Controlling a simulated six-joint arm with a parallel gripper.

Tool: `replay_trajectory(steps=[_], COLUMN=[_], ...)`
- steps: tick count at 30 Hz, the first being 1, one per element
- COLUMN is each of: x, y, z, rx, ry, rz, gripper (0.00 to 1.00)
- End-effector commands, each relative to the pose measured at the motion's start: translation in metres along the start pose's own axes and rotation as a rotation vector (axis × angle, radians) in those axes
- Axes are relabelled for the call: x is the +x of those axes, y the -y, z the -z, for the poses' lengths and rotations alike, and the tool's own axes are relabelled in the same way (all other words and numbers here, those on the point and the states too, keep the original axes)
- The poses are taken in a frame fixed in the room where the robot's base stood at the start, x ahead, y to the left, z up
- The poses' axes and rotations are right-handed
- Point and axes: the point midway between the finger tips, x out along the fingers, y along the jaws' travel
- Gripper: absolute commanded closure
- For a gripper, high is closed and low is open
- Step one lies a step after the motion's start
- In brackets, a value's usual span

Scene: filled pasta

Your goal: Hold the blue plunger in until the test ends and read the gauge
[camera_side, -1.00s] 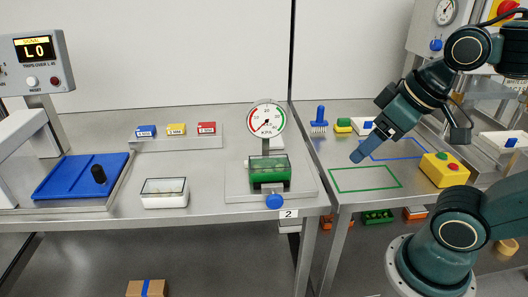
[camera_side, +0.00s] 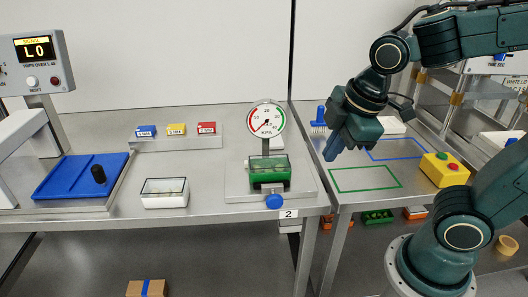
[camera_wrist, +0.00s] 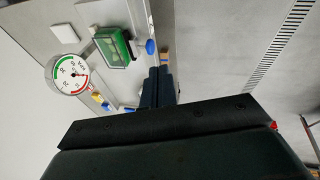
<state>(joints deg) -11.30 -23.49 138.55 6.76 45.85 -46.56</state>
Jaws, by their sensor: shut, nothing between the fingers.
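The blue plunger (camera_side: 274,201) sticks out at the front of the tester's grey base plate (camera_side: 240,193); it also shows in the wrist view (camera_wrist: 150,47). Behind it sits a green tray with a clear lid (camera_side: 269,176). The round gauge (camera_side: 266,119) stands on a post above the tray, with red and green arcs. Its needle points to the lower left, toward the red arc, though the exact value is too small to read. My gripper (camera_side: 332,154) is shut and empty, to the right of the tester and above the right-hand bench, apart from the plunger.
A white container (camera_side: 164,193) stands left of the tester. Blue, yellow and red blocks (camera_side: 176,130) sit on a shelf behind. A yellow button box (camera_side: 445,169) and a green outlined area (camera_side: 366,179) are on the right bench. The space before the plunger is clear.

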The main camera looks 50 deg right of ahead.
Motion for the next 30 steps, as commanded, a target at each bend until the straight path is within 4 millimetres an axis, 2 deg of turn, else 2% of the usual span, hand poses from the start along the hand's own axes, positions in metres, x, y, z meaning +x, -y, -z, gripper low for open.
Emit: replay_trajectory(steps=[16, 30], x=[0.051, 0.097], y=[0.002, 0.014], z=[0.039, 0.067], rx=[-0.704, -1.29], ry=[0.088, 0.144], rz=[0.077, 0.163], gripper=[1.0, 1.0])
